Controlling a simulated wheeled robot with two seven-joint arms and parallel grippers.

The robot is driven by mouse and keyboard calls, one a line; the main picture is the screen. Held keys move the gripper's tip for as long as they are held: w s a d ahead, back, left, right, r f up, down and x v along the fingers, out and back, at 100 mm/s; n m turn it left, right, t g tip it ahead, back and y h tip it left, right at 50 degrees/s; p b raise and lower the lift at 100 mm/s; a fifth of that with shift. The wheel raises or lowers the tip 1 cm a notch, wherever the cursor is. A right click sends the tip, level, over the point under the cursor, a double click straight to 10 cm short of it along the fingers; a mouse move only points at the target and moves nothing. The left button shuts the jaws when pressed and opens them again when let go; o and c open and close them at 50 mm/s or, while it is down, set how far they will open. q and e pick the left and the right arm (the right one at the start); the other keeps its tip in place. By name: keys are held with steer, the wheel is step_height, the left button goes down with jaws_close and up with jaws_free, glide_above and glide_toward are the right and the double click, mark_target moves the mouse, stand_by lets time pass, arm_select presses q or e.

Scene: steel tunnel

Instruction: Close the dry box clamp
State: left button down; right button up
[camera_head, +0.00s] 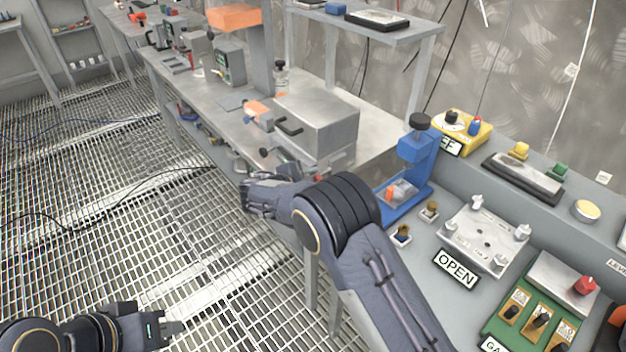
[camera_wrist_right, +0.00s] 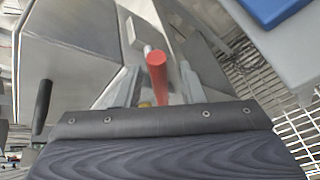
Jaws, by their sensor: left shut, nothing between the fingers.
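The dry box is a grey metal box (camera_head: 318,125) with a black handle on the bench; its side also fills the left of the right wrist view (camera_wrist_right: 85,50). A red-handled clamp (camera_wrist_right: 157,75) stands out beside the box in the right wrist view. My right gripper (camera_wrist_right: 157,88) is open, with one finger on each side of the red handle; contact cannot be made out. In the head view my right arm hides much of the clamp area. My left gripper (camera_head: 176,327) is shut and empty, low over the floor grating, far from the box.
A blue press-like stand (camera_head: 412,165) stands close to the right of the box. A panel with an OPEN sign (camera_head: 457,268) and a green switch box (camera_head: 530,325) lie at the lower right. The grated floor (camera_head: 130,215) at left is mostly clear, with thin cables.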

arm_select(q)
steer(key=shift+f+b, duration=0.4)
steer(key=shift+f, duration=0.05)
arm_select(e)
steer(key=v, duration=0.7)
steer(key=shift+s+a, duration=0.2)
steer(key=shift+c, duration=0.5)
